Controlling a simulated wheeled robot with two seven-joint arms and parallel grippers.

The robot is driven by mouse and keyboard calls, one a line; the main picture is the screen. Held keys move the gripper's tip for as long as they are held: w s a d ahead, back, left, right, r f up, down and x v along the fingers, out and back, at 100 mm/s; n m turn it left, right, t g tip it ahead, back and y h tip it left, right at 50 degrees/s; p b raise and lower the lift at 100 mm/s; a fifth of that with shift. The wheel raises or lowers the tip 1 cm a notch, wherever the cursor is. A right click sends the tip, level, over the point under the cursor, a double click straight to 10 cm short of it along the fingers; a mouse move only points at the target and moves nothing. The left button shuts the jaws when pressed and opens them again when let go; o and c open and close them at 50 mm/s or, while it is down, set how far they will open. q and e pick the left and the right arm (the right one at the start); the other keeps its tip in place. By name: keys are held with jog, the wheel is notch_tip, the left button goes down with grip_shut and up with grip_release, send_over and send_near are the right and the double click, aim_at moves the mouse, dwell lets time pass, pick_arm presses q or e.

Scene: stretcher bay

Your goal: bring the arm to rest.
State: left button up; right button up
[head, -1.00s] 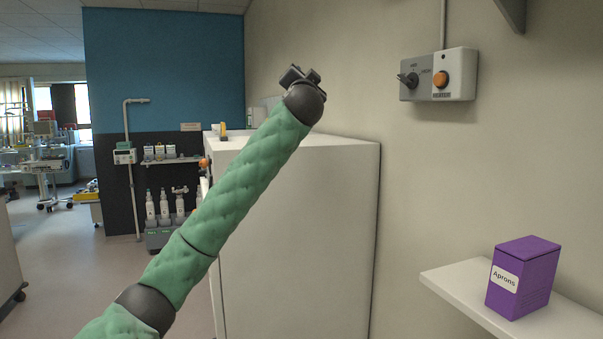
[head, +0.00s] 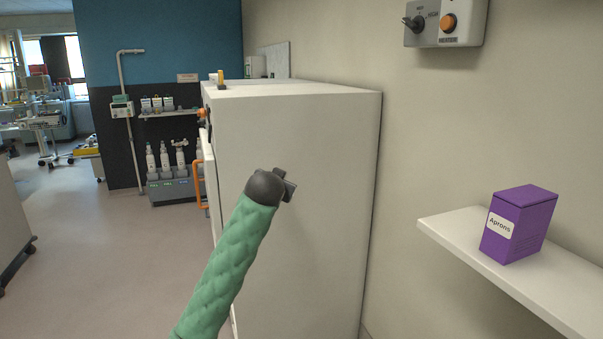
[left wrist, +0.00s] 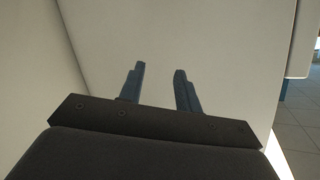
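My left arm, in a green padded sleeve, rises from the bottom of the head view. Its small dark left gripper (head: 287,186) shows in front of the side of a tall white cabinet (head: 310,240). In the left wrist view the two fingers of this gripper (left wrist: 160,70) stand apart with nothing between them. They point at a plain pale surface (left wrist: 155,35). The head view does not show clearly how far the gripper is from the cabinet. My right gripper is in neither view.
A shelf (head: 480,246) on the right wall holds a purple Aprons box (head: 517,224). A control box (head: 446,22) with an orange button and a dark switch is on the wall above. An orange handle (head: 200,185) is at the cabinet's left side. Open floor (head: 110,250) lies left.

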pick_arm(q)
jog(key=s+a+f+n+g, duration=0.1)
jog(key=s+a+f+g, duration=0.15)
jog(key=s+f, duration=0.95)
jog(key=s+a+f+n+g, duration=0.1)
jog(key=s+a+f+g, duration=0.2)
jog(key=f, duration=1.6)
jog(key=s+a+f+n+g, duration=0.1)
jog(key=s+a+f+g, duration=0.15)
jog(key=s+f, duration=1.05)
jog(key=s+f+g, duration=0.2)
jog(key=s+f, duration=1.1)
jog(key=s, duration=0.3)
jog(key=s+a+f+g, duration=0.1)
jog(key=s+f+g, duration=0.2)
jog(key=s+f, duration=1)
jog(key=s, duration=0.3)
jog(key=shift+s+a+f, duration=0.2)
jog(key=shift+a+f, duration=0.05)
